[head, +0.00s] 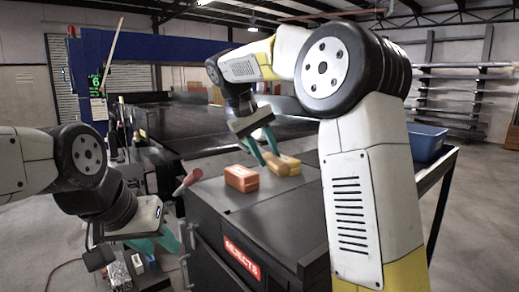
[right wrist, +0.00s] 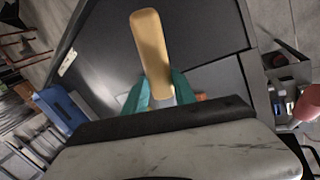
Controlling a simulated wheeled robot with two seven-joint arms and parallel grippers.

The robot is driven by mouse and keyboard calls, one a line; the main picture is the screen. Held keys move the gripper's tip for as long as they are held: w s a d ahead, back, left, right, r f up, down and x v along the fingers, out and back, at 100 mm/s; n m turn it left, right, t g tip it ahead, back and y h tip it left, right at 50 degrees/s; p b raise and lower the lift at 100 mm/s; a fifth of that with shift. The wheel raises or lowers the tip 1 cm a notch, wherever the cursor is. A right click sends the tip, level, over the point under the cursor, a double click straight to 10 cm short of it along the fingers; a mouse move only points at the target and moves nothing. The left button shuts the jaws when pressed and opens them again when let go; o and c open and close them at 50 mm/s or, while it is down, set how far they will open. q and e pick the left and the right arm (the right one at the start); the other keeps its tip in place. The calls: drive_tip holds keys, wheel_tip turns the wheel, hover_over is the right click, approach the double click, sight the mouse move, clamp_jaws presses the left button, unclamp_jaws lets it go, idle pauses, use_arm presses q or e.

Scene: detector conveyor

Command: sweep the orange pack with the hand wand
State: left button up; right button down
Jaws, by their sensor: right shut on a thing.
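The orange pack (head: 241,178) sits on the dark top of the rejects cabinet in the head view. In the right wrist view only a sliver of orange (right wrist: 201,97) shows beside a finger, probably the same pack. My right gripper (head: 268,146) is shut on the tan hand wand (right wrist: 151,48), which sticks out beyond its teal fingers. In the head view the wand (head: 272,164) points down, to the right of the orange pack and apart from it in the picture. My left gripper (head: 157,243) is open and empty at the lower left, away from the cabinet top.
The cabinet (head: 285,222) bears a red REJECTS label. A red-tipped handle (head: 187,181) rises at its left edge. A blue bin (head: 426,142) stands at the right. The cabinet top in front of the packs is clear.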

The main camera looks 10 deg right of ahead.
drive_tip(key=s+a+f, duration=0.1)
drive_tip(key=a+f, duration=0.2)
drive_tip(key=f, duration=0.2)
drive_tip(key=shift+a+f, duration=0.2)
idle(1.6)
idle(3.7)
drive_tip(key=w+d+n+t, duration=0.3)
drive_tip(key=d+n, duration=0.2)
drive_tip(key=d, duration=0.3)
drive_tip(key=shift+w+n, duration=0.15)
drive_tip(key=shift+n, duration=0.15)
drive_tip(key=shift+d+r, duration=0.1)
idle(0.8)
